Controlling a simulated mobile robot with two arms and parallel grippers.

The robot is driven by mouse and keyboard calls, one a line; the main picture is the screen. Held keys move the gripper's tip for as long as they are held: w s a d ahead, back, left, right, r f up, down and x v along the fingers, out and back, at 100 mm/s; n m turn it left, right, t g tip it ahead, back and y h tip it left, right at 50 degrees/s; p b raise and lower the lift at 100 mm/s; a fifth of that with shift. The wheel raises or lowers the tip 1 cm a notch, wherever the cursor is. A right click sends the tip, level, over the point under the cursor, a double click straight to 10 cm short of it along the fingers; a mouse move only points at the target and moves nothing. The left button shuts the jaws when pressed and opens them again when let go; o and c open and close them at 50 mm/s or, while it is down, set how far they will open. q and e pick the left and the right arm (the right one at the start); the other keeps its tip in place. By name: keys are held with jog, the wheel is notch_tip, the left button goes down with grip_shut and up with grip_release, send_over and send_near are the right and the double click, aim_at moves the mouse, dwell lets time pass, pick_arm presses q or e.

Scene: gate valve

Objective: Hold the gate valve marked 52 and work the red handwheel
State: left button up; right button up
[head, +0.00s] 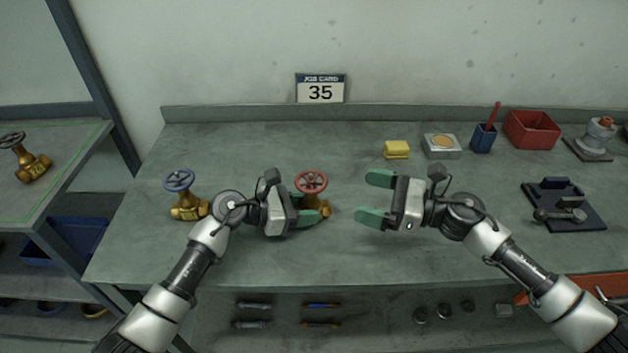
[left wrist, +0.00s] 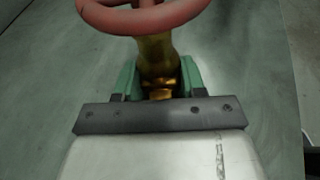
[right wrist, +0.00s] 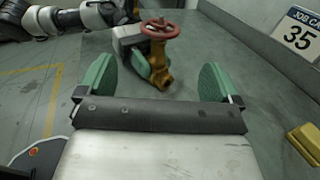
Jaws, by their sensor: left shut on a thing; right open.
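The brass gate valve (head: 323,210) with the red handwheel (head: 311,181) stands upright on the bench, left of centre. My left gripper (head: 308,209) is shut on its body from the left, below the wheel. In the left wrist view the green fingers lie on both sides of the brass body (left wrist: 156,58), under the red rim (left wrist: 146,28). My right gripper (head: 372,198) is open and empty, to the right of the valve. Its spread fingers face the valve (right wrist: 161,75) in the right wrist view. I cannot read any number on the valve.
A sign (head: 320,88) behind reads 35. A valve with a blue wheel (head: 180,181) stands left, by my left arm; another (head: 32,166) is on the side shelf. A yellow block (head: 397,150) and red bin (head: 532,129) stand at the back right. Bench in front is clear.

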aim_at(314, 180)
jog(key=x, duration=1.1)
jog(key=shift+w+a, duration=0.15)
jog(key=shift+a, duration=0.05)
jog(key=c, duration=0.9)
jog(key=shift+c, duration=0.2)
